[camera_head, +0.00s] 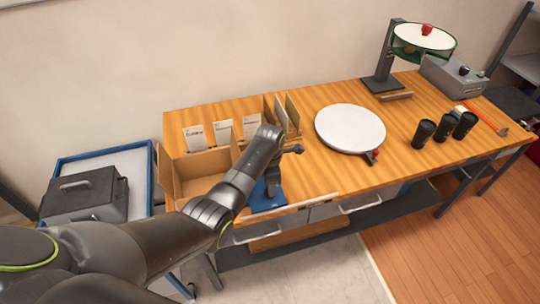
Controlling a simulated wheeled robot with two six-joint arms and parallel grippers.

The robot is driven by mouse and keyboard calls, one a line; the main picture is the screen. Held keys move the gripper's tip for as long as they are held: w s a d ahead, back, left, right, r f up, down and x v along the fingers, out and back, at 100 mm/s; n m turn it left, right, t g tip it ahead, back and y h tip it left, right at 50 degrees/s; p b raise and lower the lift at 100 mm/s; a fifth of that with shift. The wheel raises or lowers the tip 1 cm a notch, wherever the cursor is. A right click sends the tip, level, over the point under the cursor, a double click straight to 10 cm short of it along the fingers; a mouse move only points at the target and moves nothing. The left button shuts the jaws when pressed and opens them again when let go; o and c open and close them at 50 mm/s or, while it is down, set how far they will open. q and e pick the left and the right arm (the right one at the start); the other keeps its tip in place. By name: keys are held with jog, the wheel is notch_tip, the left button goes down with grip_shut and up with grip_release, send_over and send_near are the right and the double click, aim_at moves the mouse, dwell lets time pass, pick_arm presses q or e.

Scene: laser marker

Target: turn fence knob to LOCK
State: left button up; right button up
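My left arm comes in from the lower left and reaches over the front left of the wooden table. Its far end (268,138) is beside a small dark device (272,178) on a blue base (264,197). A dark rounded knob (298,149) sticks out to the right of it. I cannot tell whether this is the fence knob, and no LOCK mark is legible. The fingers of my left gripper cannot be made out, so whether they are open or shut is unclear. My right gripper is out of view.
A white round plate (350,128) with a small red part (375,155) sits mid-table. Black cups (443,130) stand right, below a stand with a red-topped disc (424,38) and a grey control box (455,76). A cardboard box (200,170) and labelled cards (222,130) are left.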

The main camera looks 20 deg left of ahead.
pick_arm(q)
notch_tip(320, 180, up, 13)
jog(key=b, duration=0.1)
jog(key=shift+b, duration=0.3)
jog(key=shift+s+f, duration=0.1)
jog(key=shift+f, duration=0.05)
